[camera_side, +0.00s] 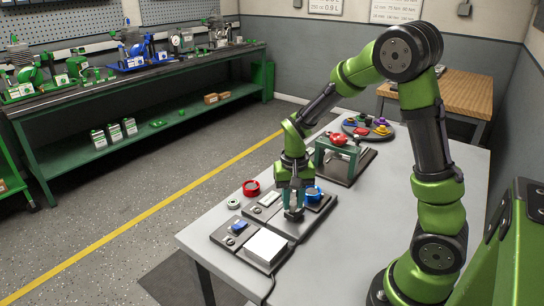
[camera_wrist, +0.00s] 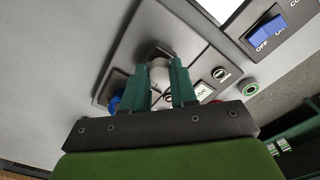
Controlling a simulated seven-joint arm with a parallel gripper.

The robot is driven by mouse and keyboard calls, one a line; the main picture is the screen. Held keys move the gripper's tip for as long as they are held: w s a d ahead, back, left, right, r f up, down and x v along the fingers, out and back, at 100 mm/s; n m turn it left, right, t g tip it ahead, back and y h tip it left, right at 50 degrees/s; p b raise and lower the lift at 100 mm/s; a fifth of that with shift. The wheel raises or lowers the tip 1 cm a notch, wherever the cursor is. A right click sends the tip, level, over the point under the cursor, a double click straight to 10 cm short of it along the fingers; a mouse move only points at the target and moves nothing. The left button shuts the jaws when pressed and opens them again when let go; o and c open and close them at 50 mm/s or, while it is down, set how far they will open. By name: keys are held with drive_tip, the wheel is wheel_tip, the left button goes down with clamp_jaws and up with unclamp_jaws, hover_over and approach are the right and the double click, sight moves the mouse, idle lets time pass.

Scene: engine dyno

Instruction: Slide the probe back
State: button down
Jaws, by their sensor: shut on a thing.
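My gripper (camera_side: 294,212) points down over a dark panel (camera_side: 284,229) on the grey table in the side view. In the wrist view my gripper (camera_wrist: 159,72) has its two green fingers closed on a pale grey rounded piece, which looks like the probe (camera_wrist: 158,71). A dark recess or block shows just beyond it. A white label ending in "obe" (camera_wrist: 203,91) sits to the right of the fingers. In the side view the fingers hide the probe, and I cannot tell how far along its track it is.
A blue OFF/ON switch (camera_side: 238,226) and a white box (camera_side: 265,246) are at the table's near end. A blue ring (camera_side: 314,194), red ring (camera_side: 251,187) and green-white ring (camera_side: 233,203) are close by. A green-framed fixture (camera_side: 340,150) stands behind my gripper.

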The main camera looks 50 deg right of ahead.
sight(292, 204)
drive_tip(key=shift+a, duration=0.35)
drive_tip(key=c, duration=1.2)
unclamp_jaws()
drive_tip(key=o, duration=0.3)
drive_tip(key=shift+d, duration=0.1)
wheel_tip(292, 204, up, 17)
drive_tip(key=shift+f, duration=0.1)
